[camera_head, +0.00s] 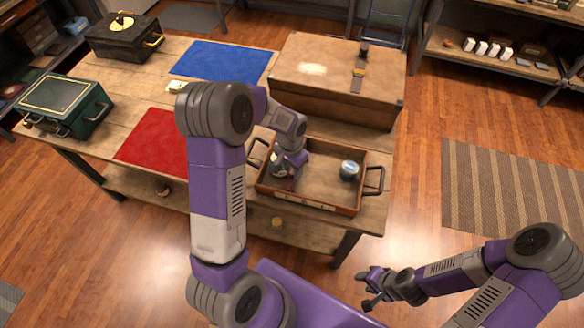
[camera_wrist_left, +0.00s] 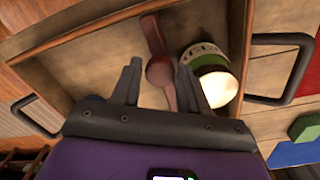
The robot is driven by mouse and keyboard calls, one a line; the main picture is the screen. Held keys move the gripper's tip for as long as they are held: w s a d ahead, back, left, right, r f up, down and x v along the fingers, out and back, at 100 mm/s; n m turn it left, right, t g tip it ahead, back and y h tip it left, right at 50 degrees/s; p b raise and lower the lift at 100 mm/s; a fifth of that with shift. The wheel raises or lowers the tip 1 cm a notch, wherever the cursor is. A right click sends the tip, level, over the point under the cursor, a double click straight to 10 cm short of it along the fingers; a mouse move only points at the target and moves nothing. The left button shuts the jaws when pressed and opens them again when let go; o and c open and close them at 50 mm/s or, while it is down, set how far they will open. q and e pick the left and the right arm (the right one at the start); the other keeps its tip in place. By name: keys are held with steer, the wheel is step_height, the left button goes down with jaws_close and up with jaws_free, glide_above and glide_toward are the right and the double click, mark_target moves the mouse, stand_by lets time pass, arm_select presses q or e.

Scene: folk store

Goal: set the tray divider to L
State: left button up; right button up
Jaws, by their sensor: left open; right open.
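The brown tray (camera_head: 310,203) with dark side handles sits at the front right of the table. In the left wrist view, a reddish-brown bar with a round knob (camera_wrist_left: 160,71), seemingly the divider, lies across the tray (camera_wrist_left: 88,32). My left gripper (camera_head: 284,172) reaches down into the tray's left part. In its wrist view, the open fingers (camera_wrist_left: 160,75) straddle the knob; I cannot tell whether they touch it. A white and green can (camera_wrist_left: 209,72) stands beside the bar. A blue-lidded jar (camera_head: 349,170) is in the tray's right part. My right gripper (camera_head: 370,287) is open, away from the table.
A large brown case (camera_head: 330,95) stands right behind the tray. A red mat (camera_head: 152,138) and a blue mat (camera_head: 222,60) lie to the left. A green box (camera_head: 75,108) and a black box (camera_head: 122,38) stand at the far left.

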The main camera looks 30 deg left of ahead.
arm_select(q)
steer(key=shift+c, duration=0.2)
jaws_close()
steer(key=shift+d, duration=0.1)
steer(key=w+d, duration=0.1)
steer(key=d, duration=0.3)
steer(key=w+d, duration=0.1)
steer(key=d, duration=0.3)
steer(key=w+d, duration=0.1)
steer(key=d, duration=0.3)
steer(key=shift+b, duration=0.35)
steer(key=shift+o, duration=0.2)
jaws_free()
